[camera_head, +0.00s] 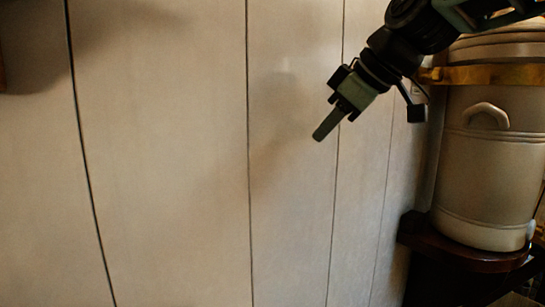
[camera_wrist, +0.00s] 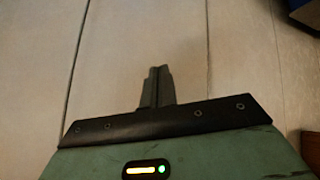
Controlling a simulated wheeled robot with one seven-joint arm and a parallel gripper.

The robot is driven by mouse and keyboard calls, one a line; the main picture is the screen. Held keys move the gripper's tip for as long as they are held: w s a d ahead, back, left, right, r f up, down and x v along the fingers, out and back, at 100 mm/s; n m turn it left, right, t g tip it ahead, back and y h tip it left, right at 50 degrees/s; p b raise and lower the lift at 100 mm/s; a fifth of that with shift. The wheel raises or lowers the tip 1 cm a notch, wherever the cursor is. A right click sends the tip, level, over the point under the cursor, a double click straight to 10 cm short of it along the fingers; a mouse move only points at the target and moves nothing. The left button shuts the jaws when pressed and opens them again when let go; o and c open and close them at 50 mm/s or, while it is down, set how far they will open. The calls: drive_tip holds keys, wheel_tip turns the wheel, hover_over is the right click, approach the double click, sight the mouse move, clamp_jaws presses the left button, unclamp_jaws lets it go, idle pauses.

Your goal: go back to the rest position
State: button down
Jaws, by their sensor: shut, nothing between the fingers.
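My gripper (camera_head: 319,137) hangs in the air at the upper right of the head view, pointing down and to the left in front of a pale panelled wall. Its fingers are together and hold nothing.
The pale panelled wall (camera_head: 165,170) fills most of the head view. The space left of my gripper is clear.

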drive_tip(key=s+a+f+m+g+h, duration=0.1)
drive_tip(key=s+f+m+g+h, duration=0.15)
drive_tip(key=s+f, duration=1.15)
drive_tip(key=s+d+f+m+g+h, duration=0.1)
drive_tip(key=s+d+f, duration=0.2)
drive_tip(key=s+f, duration=0.3)
drive_tip(key=s+d+f+m+g+h, duration=0.1)
drive_tip(key=s+d+f+g+h, duration=0.1)
drive_tip(key=s+f, duration=0.4)
wheel_tip(320, 180, down, 3)
drive_tip(key=shift+s+d+f+m+b, duration=0.1)
drive_tip(key=shift+s+d+m+b, duration=0.25)
drive_tip(key=shift+d, duration=0.15)
